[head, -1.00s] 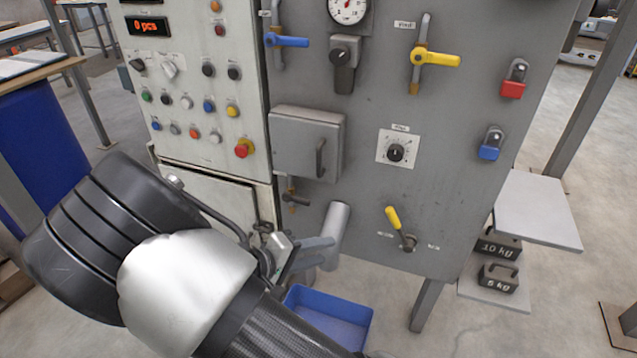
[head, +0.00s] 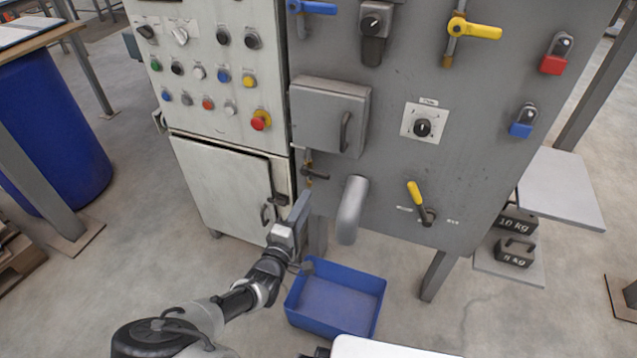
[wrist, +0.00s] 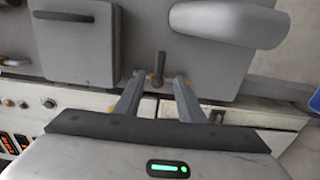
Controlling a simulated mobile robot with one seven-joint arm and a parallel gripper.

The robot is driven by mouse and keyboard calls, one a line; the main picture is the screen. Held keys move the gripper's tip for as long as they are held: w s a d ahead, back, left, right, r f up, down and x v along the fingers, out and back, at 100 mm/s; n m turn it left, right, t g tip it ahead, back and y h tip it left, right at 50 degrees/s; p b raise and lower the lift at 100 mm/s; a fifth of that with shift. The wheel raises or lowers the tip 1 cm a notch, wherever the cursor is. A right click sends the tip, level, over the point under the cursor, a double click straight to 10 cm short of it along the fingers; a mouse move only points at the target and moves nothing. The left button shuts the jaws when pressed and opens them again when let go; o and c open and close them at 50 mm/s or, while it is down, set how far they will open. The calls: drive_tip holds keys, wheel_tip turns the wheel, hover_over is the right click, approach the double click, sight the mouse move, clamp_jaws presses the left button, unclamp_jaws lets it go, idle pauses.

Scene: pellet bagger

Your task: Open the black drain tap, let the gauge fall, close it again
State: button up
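The drain tap (head: 315,173) has a small dark handle on a brass body, low on the machine just below the grey box. In the wrist view the tap (wrist: 158,65) appears straight ahead, between and beyond my two fingertips. My gripper (head: 301,205) is just below the tap in the head view. In the wrist view my gripper (wrist: 159,80) is open, with its fingers apart and nothing between them. The fingers look short of the tap, but the exact gap is unclear. The gauge is out of view now.
A grey spout (head: 351,210) sticks out just right of the tap, above a blue bin (head: 335,300) on the floor. The grey box (head: 328,115) juts out above. A yellow lever (head: 415,195) is further right. The white cabinet door (head: 222,190) stands left.

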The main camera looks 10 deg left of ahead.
sight(320, 177)
drive_tip(key=w, duration=0.3)
drive_tip(key=w+d+b, duration=0.1)
drive_tip(key=w, duration=0.6)
drive_tip(key=shift+w+d+b, duration=0.1)
drive_tip(key=shift+d+b, duration=0.15)
drive_tip(key=shift+b, duration=0.1)
clamp_jaws()
